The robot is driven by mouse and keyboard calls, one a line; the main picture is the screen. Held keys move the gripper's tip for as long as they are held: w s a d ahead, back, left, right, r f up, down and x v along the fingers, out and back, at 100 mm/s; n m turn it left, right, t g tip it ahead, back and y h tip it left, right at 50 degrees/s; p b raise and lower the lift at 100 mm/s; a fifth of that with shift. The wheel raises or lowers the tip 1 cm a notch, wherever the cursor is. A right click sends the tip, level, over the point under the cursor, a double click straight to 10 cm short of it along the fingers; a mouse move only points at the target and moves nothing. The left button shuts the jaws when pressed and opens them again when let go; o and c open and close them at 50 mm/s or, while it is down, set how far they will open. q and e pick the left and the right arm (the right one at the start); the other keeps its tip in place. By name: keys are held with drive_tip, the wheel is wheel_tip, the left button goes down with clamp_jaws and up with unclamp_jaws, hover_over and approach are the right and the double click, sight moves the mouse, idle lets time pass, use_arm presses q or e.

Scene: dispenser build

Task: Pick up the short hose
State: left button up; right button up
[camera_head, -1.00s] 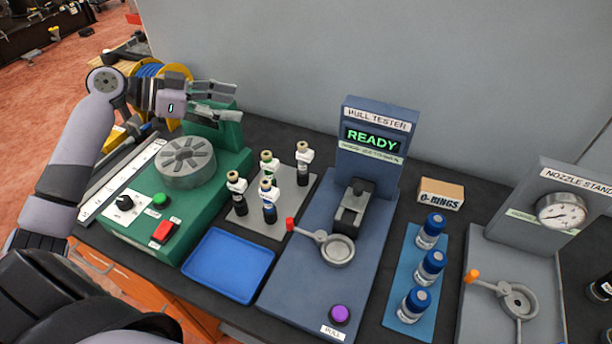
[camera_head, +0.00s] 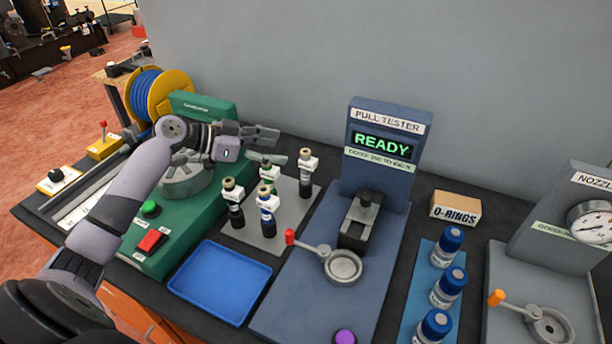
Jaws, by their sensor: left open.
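I cannot make out a separate short hose for certain. Blue hose is wound on a yellow reel (camera_head: 158,95) at the back left. My left gripper (camera_head: 280,147) is open and looks empty. Its fingers point right, above and behind these pieces in the picture. My left arm hides part of the grey slotted wheel (camera_head: 183,182) on the green machine (camera_head: 203,212). My right gripper is out of view.
An empty blue tray (camera_head: 220,283) lies in front of the grey plate. The blue pull tester (camera_head: 386,147) reads READY, with a red-tipped lever (camera_head: 304,243). Right of it are an O-rings box (camera_head: 455,208), blue-capped bottles (camera_head: 447,288) and a nozzle stand (camera_head: 540,272).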

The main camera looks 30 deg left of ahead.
sight(306, 153)
use_arm(q)
drive_tip(key=p+x, duration=0.1)
drive_tip(key=x, duration=0.2)
drive_tip(key=shift+w+d, duration=0.25)
drive_tip(key=shift+w+d+f+p, duration=0.2)
drive_tip(key=shift+w+d+p, duration=0.1)
drive_tip(key=shift+d+p, duration=0.05)
drive_tip(key=p+x, duration=0.2)
drive_tip(key=x, duration=0.1)
drive_tip(key=shift+w+d+f, duration=0.1)
drive_tip(key=shift+d, duration=0.2)
drive_tip(key=shift+w+d+f, duration=0.25)
drive_tip(key=shift+w+f, duration=0.05)
drive_tip(key=shift+f, duration=0.05)
drive_tip(key=shift+s, duration=0.1)
drive_tip(key=shift+c, duration=0.8)
clamp_jaws()
